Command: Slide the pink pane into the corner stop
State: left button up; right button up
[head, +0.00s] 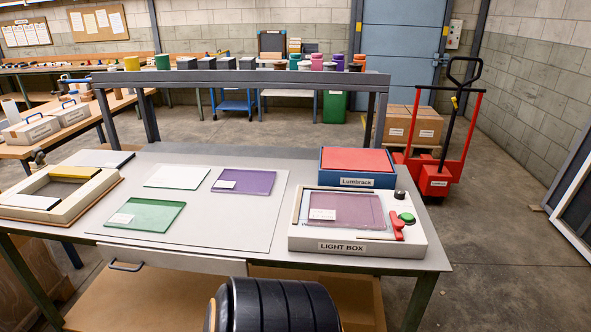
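The pink pane (358,211) lies flat on the light box (355,247) at the right of the table. It is see-through and mauve, with a white label at its left. A thin dark strip (303,207) runs along the left side of the lit surface, close to the pane's left edge. It may be one side of the corner stop. I cannot tell whether the pane touches it, and I cannot clearly make out the stop's other side. Neither of my grippers shows in the head view.
A red clamp-like handle (396,225), a green button (406,217) and a black knob (400,196) sit right of the pane. A blue Lumbrack box (357,181) stands behind. Green (155,215), white (178,177) and purple (255,182) panes lie on a pale mat (230,228).

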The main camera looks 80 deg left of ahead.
aim_at(346, 211)
jog(key=u, duration=2.1)
